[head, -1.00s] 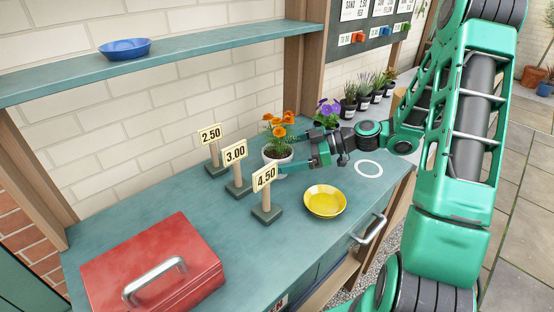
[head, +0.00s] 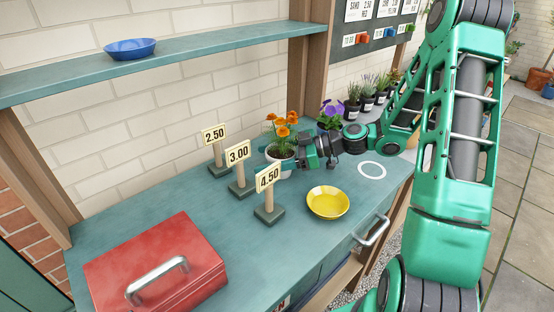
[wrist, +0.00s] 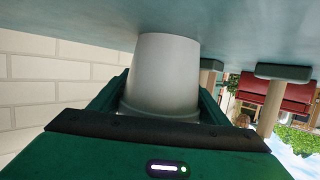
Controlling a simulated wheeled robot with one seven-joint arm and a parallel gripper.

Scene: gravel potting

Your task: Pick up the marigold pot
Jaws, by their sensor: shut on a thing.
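The marigold pot is a white pot (head: 283,161) with orange marigolds (head: 281,128), standing on the teal bench behind the price signs in the head view. In the wrist view the pale pot (wrist: 163,75) appears upside down between the two green fingers, its base against or very close to the bench top. My gripper (head: 296,160) reaches in from the right and is shut on the pot; its fingertips are partly hidden in the head view. In the wrist view my gripper (wrist: 163,100) has a finger on each side of the pot.
A yellow saucer (head: 327,202) lies in front, a red cash box (head: 155,268) at front left. A purple-flowered plant (head: 330,115) is behind my wrist.

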